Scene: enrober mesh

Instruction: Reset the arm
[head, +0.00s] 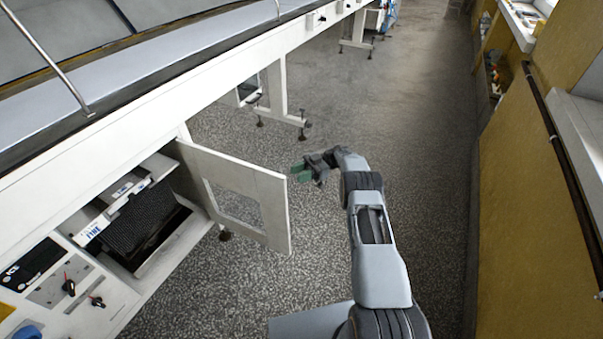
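My gripper (303,172) is at the end of my arm (369,215), which reaches forward from the bottom of the head view. The gripper has greenish fingertips and points left, over the speckled floor. It is just right of the open cabinet door (275,205) in the picture. Whether it touches the door's edge is hard to tell. The fingers are small and seen from behind, so the gap between them does not show. I see no object held in it.
The white door with a square opening stands out from the machine (150,100) on the left. Behind it is an open compartment with a dark mesh (140,218). A yellow wall (530,190) runs along the right. The floor aisle (400,110) ahead is clear.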

